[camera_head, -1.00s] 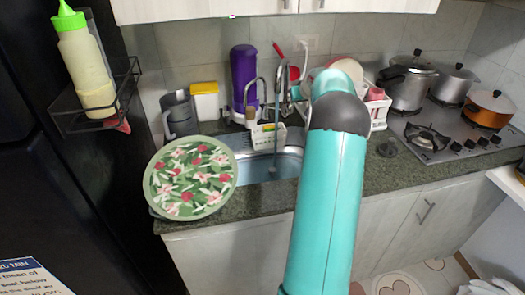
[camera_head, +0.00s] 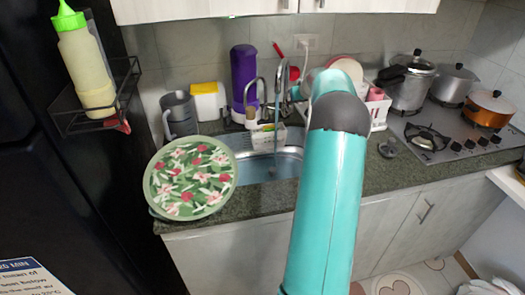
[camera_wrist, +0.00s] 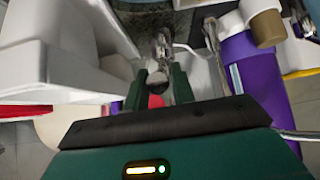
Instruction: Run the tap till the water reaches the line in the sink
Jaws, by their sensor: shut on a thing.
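The metal tap (camera_head: 280,90) stands behind the sink (camera_head: 290,160) in the head view, partly hidden by my arm. A thin, bluish stream of water (camera_head: 276,125) shows between the spout and the basin. Bluish water seems to lie in the basin; its level and the line cannot be made out. In the wrist view, my gripper (camera_wrist: 160,90) has its dark green fingers closed around part of the metal tap (camera_wrist: 163,48), seemingly its handle. A red spot shows between the fingers. The fingertips are hidden behind my arm in the head view.
A round floral plate (camera_head: 190,178) covers the counter left of the sink. A purple bottle (camera_head: 243,75) and a second thin faucet (camera_head: 256,90) stand close left of the tap. A white dish rack (camera_head: 379,112) is close right, with pots and a stove (camera_head: 445,130) beyond.

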